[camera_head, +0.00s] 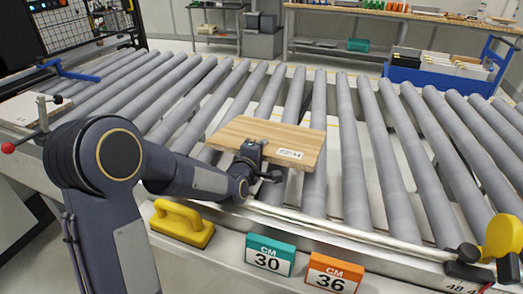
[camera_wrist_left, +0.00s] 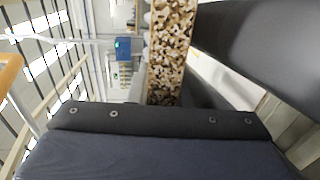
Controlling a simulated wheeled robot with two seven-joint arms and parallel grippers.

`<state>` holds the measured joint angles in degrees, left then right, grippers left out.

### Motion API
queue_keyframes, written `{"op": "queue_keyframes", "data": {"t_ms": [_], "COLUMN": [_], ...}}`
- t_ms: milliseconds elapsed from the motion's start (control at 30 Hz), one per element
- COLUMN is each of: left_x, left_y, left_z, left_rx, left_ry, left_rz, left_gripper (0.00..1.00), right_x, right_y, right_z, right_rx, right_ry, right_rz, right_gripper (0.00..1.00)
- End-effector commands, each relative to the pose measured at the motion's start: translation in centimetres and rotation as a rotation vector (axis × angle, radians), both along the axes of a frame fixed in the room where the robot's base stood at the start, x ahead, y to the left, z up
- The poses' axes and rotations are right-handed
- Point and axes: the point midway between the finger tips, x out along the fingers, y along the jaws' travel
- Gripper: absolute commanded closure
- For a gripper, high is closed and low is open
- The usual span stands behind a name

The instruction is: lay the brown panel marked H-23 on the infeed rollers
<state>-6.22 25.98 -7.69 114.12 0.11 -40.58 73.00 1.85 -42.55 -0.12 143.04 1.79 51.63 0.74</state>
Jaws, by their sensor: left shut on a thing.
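The brown wood-grain panel (camera_head: 270,135) is tilted above the grey infeed rollers (camera_head: 315,170) in the head view. Its white label (camera_head: 290,154) is near the front right corner, and its small print looks upside down. My left gripper (camera_head: 256,165) is shut on the panel's near edge. In the left wrist view the panel's speckled raw chipboard edge (camera_wrist_left: 170,50) runs down to the dark gripper body (camera_wrist_left: 160,120). I cannot tell whether the panel's underside touches the rollers. My right gripper is out of view.
A yellow handled block (camera_head: 182,222), a teal 30 sign (camera_head: 268,257) and an orange 36 sign (camera_head: 333,273) stand on the front ledge. A yellow round part (camera_head: 503,236) is at the right. Rollers right of the panel are bare. A blue bin (camera_head: 440,82) stands behind.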

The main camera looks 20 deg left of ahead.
Motion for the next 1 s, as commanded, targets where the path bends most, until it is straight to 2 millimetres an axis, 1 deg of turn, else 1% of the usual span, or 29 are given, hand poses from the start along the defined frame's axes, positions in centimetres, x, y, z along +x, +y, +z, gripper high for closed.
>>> {"op": "queue_keyframes", "data": {"t_ms": [33,333,367,533,567,767,800,1000], "left_x": [0.12,0.11,0.11,0.09,0.08,0.06,-0.05,-0.01], "left_y": [0.01,0.02,0.02,0.02,0.02,0.01,0.01,0.02], "left_z": [0.21,0.25,0.25,0.16,0.14,0.03,-0.43,-0.26], "left_rx": [0.000,0.000,0.000,0.000,0.000,0.000,0.000,0.000], "left_ry": [-0.013,-0.012,-0.012,-0.010,-0.009,-0.007,0.005,0.001], "left_rz": [0.001,0.001,0.001,0.001,0.001,0.001,0.000,0.001], "left_gripper": [1.00,1.00,0.81,0.58,0.56,0.56,0.49,0.23], "right_x": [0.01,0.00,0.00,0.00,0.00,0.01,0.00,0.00], "right_y": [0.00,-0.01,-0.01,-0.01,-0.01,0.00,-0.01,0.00], "right_z": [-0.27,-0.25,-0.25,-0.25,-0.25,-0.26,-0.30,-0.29], "right_rx": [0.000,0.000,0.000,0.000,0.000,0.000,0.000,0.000], "right_ry": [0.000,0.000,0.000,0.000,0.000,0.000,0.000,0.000], "right_rz": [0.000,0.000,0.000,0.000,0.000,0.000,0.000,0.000], "right_gripper": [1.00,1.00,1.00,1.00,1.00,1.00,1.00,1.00]}}
